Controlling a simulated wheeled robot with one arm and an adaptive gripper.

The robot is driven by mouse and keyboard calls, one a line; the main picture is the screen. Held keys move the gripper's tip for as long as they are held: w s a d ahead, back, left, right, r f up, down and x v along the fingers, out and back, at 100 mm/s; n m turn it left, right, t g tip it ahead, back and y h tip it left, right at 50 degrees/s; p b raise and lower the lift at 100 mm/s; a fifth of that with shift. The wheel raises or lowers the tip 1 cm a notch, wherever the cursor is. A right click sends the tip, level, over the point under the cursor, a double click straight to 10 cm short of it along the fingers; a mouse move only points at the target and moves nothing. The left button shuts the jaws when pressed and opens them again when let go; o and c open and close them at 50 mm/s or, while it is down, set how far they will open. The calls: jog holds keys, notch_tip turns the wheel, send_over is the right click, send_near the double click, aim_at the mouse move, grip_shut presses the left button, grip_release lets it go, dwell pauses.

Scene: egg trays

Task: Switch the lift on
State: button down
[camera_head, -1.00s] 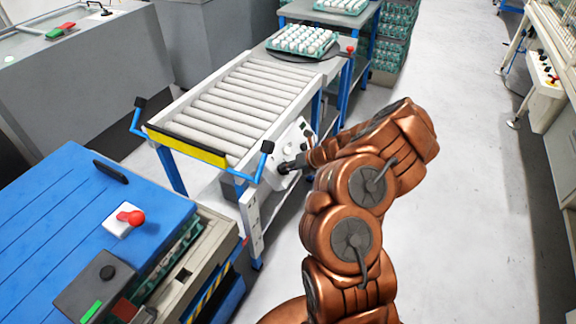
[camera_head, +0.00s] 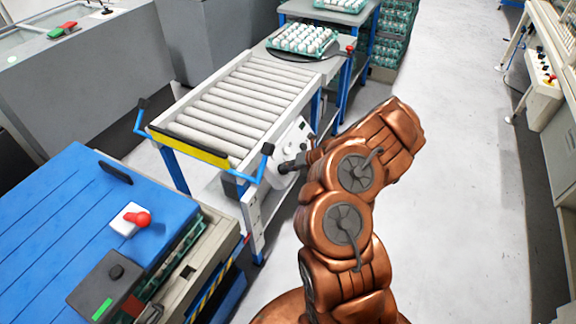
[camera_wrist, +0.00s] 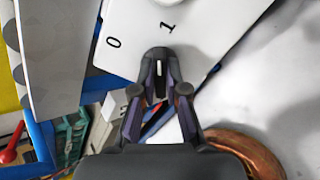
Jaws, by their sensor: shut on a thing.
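The lift's white switch panel (camera_head: 291,141) is on the near right side of the roller conveyor. It also shows in the wrist view (camera_wrist: 205,40), with the marks 0 and 1 printed on it. My gripper (camera_head: 286,168) is at the lower part of this panel. In the wrist view my gripper (camera_wrist: 159,72) is shut on a dark switch knob (camera_wrist: 160,86) with a white line on it. The line is nearly upright in the picture, leaning nearer the 1 than the 0.
The roller conveyor (camera_head: 228,112) has blue handles at its near end. A tray of eggs (camera_head: 303,40) stands beyond it. A blue-topped cart (camera_head: 60,215) with a red knob (camera_head: 137,219) is at the lower left. The floor to the right is clear.

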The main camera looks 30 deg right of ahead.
jog(key=shift+a+m+p, duration=0.15)
jog(key=shift+m+p, duration=2.45)
jog(key=shift+p, duration=0.25)
jog(key=c, duration=1.1)
grip_release()
jog(key=shift+f+m, duration=0.1)
jog(key=shift+m, duration=0.3)
jog(key=shift+s+d+r+p, duration=0.15)
jog(key=shift+d+r+p, duration=0.15)
jog(key=shift+p, duration=0.2)
jog(key=p+v, duration=0.7)
jog(key=v, duration=0.1)
jog(key=shift+s+p, duration=0.15)
jog(key=shift+p, duration=0.2)
